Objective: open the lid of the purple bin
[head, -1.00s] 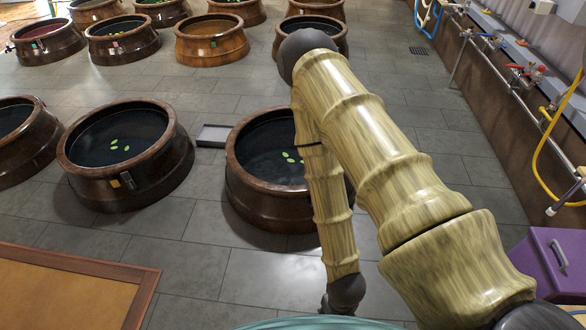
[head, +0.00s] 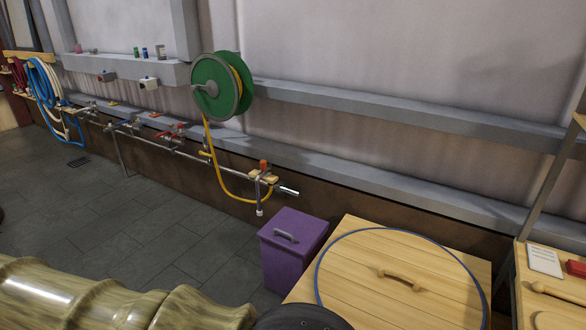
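The purple bin (head: 290,262) stands on the floor right of the middle in the head view, close to the wall. Its purple lid (head: 296,229) is shut and has a grey bar handle (head: 286,236) on top. My arm crosses the lower left of the view, left of and nearer than the bin. My gripper is out of the picture, so its state does not show.
A wooden chest or table with a round lid (head: 400,265) and a blue ring stands right beside the bin. Pipes and taps (head: 170,140) run along the wall behind. A green hose reel (head: 222,86) hangs above. Grey floor (head: 130,215) left of the bin is clear.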

